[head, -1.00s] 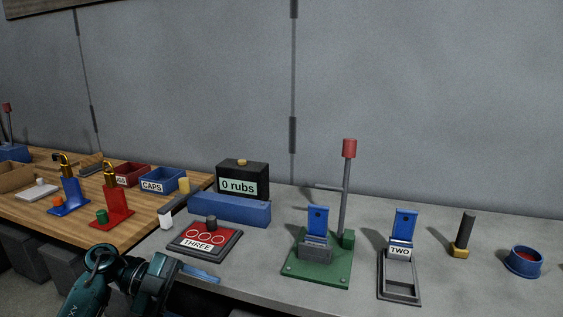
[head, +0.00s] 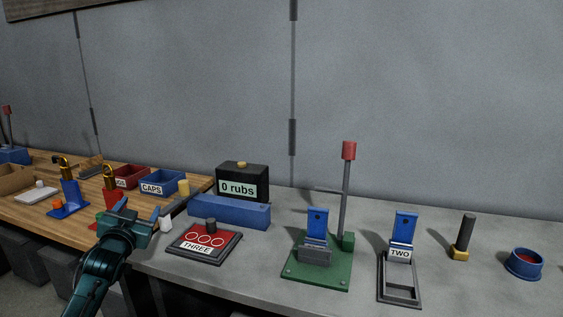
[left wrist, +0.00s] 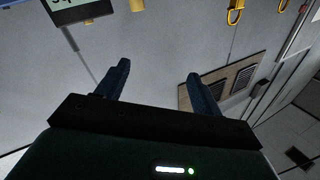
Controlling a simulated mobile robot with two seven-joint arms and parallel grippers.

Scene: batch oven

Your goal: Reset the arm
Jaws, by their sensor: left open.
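My left gripper (head: 130,210) is in the head view at the lower left, raised in front of the red stand and over the seam between the wooden table and the grey bench. In the left wrist view its two dark fingers (left wrist: 160,82) stand apart with nothing between them. It touches no object that I can see. My right gripper is in neither view.
A red stand (head: 109,184) with a gold hook is close behind the gripper, partly hidden. The THREE plate (head: 222,258) lies to its right. The "0 rubs" counter box (head: 257,174), green-based lever fixture (head: 335,277) and TWO frame (head: 381,283) stand farther right.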

